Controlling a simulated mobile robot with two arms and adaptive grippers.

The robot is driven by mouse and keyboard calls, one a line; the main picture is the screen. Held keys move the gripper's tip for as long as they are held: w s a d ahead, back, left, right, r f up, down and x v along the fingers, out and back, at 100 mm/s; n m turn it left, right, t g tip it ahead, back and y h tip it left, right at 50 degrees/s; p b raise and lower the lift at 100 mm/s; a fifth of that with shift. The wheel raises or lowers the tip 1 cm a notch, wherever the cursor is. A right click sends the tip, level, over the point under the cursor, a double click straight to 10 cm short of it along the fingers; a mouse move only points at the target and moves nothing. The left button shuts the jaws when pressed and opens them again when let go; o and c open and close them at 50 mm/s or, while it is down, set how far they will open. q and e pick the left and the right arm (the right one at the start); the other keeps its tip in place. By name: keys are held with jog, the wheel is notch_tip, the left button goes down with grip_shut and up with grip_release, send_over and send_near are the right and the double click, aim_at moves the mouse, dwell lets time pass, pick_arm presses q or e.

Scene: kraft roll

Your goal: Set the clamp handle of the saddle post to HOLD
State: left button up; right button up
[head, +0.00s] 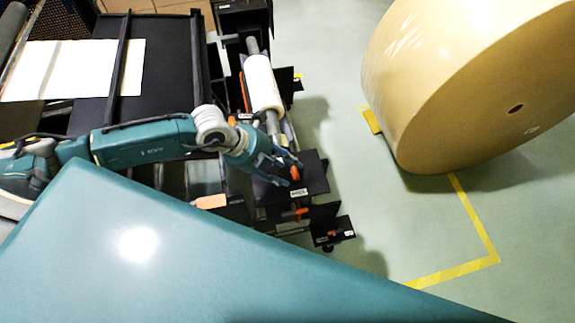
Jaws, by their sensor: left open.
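A black saddle post (315,182) stands at the end of the dark machine and carries one end of a grey shaft. A small orange handle (295,173) shows on it; I take this to be the clamp handle. A white label sits just below, too small to read, so its setting cannot be told. My left gripper (287,171) is open, with its fingers around or just above this handle. The fingers partly hide it, and contact cannot be told. My right gripper is not in view.
A white roll (263,84) sits on the shaft. More orange parts show at the lower post (302,212) and a low black pedal-like plate (333,232). A large kraft roll (470,75) stands at right. The green floor between is clear, with yellow lines (475,222).

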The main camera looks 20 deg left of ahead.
pick_arm(q)
jog(key=shift+x, duration=0.75)
grip_shut()
